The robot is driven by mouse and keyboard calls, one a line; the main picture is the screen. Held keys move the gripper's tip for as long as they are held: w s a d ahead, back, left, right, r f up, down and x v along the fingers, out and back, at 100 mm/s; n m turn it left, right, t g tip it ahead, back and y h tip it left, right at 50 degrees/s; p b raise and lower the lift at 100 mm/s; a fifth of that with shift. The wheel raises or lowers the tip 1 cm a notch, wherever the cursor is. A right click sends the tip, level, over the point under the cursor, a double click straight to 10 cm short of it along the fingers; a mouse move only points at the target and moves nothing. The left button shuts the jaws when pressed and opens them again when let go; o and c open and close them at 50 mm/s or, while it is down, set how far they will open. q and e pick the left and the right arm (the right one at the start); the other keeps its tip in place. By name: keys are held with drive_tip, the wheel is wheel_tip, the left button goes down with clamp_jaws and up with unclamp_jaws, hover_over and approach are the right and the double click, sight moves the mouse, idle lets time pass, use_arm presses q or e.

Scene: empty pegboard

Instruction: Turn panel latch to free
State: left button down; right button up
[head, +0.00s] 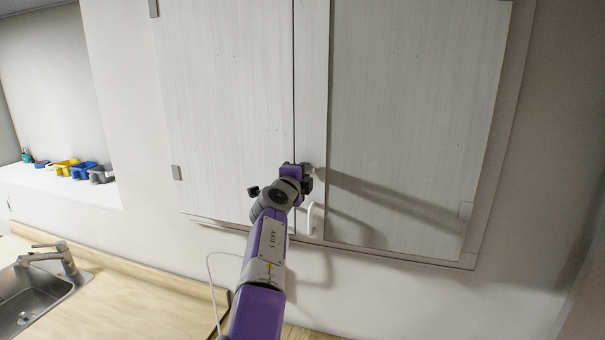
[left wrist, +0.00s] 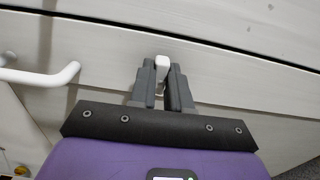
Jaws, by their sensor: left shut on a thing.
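The panel latch (left wrist: 162,62) is a small white piece standing out from the pale cabinet frame in the left wrist view. My left gripper (left wrist: 163,80) has its two dark fingers shut on it, one on each side. In the head view my left gripper (head: 306,174) is at the strip between the two cabinet panels, near the lower edge. It largely hides the latch there. The left panel (head: 225,110) looks flush in the cabinet, with a dark seam along its right side. My right gripper is not in view.
A white bar handle (head: 310,218) sticks out just below my left gripper; it also shows at the left of the wrist view (left wrist: 45,76). A sink (head: 35,298) and counter lie below left; coloured bins (head: 84,171) sit on a ledge.

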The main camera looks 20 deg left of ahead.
use_arm(q)
drive_tip(key=c, duration=1.1)
unclamp_jaws()
drive_tip(key=shift+s+a+b, duration=0.15)
drive_tip(key=shift+s+b, duration=1.5)
drive_tip(key=shift+s, duration=2.15)
drive_tip(key=shift+f, duration=0.1)
